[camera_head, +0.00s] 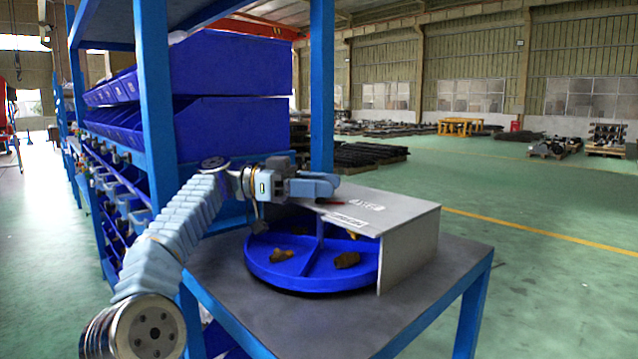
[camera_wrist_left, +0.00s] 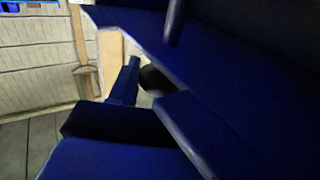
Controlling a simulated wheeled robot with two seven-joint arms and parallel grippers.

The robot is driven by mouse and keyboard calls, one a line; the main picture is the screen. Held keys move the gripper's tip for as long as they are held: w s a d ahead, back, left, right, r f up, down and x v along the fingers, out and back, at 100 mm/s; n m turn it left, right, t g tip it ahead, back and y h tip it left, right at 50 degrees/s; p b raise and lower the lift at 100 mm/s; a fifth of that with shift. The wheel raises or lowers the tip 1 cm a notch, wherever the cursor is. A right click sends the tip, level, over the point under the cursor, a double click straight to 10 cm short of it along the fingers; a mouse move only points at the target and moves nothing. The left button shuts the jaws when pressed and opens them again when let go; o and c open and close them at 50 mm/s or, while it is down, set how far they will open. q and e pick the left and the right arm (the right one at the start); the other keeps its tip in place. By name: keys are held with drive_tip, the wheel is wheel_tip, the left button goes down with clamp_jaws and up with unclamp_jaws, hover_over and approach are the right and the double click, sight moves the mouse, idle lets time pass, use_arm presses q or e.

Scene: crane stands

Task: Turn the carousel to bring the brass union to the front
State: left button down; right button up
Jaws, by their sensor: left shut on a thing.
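The carousel is a round blue tray (camera_head: 300,277) with upright dividers, standing on a grey-topped table. Its front left part shows; the rest is hidden under a grey cover (camera_head: 405,211). One brownish-yellow piece (camera_head: 282,255) lies in the left visible compartment and another (camera_head: 347,260) in the front one. I cannot tell which, if either, is the brass union. My left gripper (camera_head: 318,187) is above the tray, by the cover's left edge. In the left wrist view its fingers (camera_wrist_left: 150,97) are shut on a dark round piece (camera_wrist_left: 153,79), mostly hidden, which I cannot identify.
A blue rack with large blue bins (camera_head: 232,130) stands left of and behind the table; its blue post (camera_head: 321,90) rises close behind my left gripper. The table top (camera_head: 295,322) is bare in front of the tray. Open green floor lies to the right.

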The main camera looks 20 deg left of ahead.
use_arm(q)
drive_tip(key=shift+r, duration=0.15)
drive_tip(key=c, duration=0.6)
unclamp_jaws()
wheel_tip(320, 180, up, 3)
drive_tip(key=shift+r+p, duration=0.1)
drive_tip(key=shift+p, duration=0.95)
drive_tip(key=s+d+r+b, duration=0.1)
drive_tip(key=s+d+r, duration=0.1)
drive_tip(key=s+r, duration=0.1)
drive_tip(key=s+d+r+b, duration=0.1)
drive_tip(key=s+d+r, duration=0.1)
drive_tip(key=s, duration=0.3)
drive_tip(key=s+d+r+b, duration=0.1)
drive_tip(key=s+d+r, duration=0.1)
drive_tip(key=s+r, duration=0.2)
drive_tip(key=shift+s+r, duration=0.35)
drive_tip(key=shift+a, duration=0.1)
